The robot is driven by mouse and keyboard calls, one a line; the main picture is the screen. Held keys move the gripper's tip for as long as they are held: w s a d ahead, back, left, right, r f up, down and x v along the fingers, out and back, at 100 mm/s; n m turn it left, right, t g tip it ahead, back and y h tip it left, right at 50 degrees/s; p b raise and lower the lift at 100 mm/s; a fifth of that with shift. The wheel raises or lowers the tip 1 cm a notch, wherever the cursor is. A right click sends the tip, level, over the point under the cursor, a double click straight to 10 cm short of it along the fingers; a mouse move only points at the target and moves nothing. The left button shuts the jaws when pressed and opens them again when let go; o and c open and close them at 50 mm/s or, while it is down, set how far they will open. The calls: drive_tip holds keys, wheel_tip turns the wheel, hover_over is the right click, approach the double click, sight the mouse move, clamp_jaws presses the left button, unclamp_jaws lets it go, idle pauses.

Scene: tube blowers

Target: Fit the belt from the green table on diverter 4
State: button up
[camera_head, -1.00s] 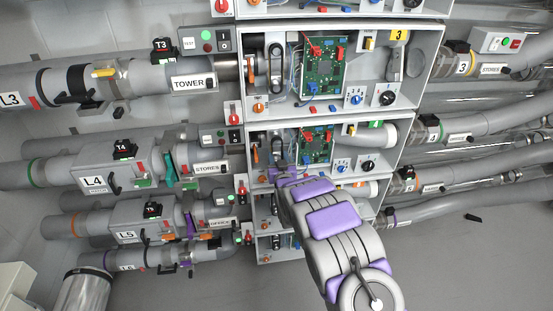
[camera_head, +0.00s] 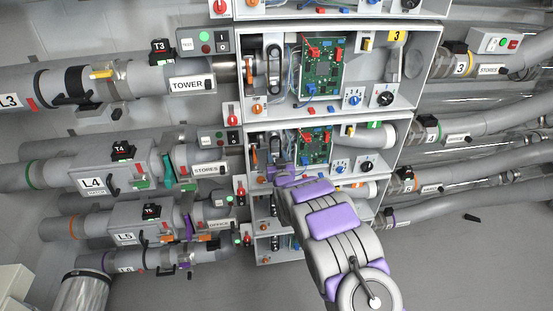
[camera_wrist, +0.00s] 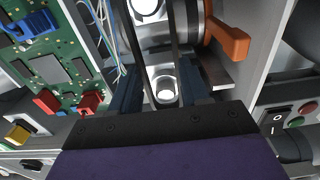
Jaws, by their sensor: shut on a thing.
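Diverter 4 is the open grey box (camera_head: 381,176) with a green 4 label, in the middle of the head view. My gripper (camera_head: 277,166) is inside its left part, in front of the pulleys. In the wrist view my gripper (camera_wrist: 163,90) is shut on the black belt (camera_wrist: 181,40). Two dark strands run up from between the fingers, beside an upper silver pulley (camera_wrist: 148,9). A lower silver pulley (camera_wrist: 165,96) shows between the fingertips. I cannot tell whether the belt is seated on both pulleys. The green table is not in view.
An orange lever (camera_wrist: 228,38) stands close to the right of the fingers. A green circuit board (camera_wrist: 50,70) and thin wires (camera_wrist: 103,30) lie to the left. The box of diverter 3 (camera_head: 436,70) is above, with its own belt (camera_head: 275,68) on pulleys.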

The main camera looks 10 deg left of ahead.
drive_tip(key=shift+p+x, duration=0.45)
drive_tip(key=shift+x, duration=0.55)
idle(3.0)
drive_tip(key=o, duration=1.2)
drive_tip(key=shift+s+d, duration=0.1)
drive_tip(key=p+v, duration=0.3)
drive_tip(key=v, duration=1.4)
drive_tip(key=shift+f, duration=0.15)
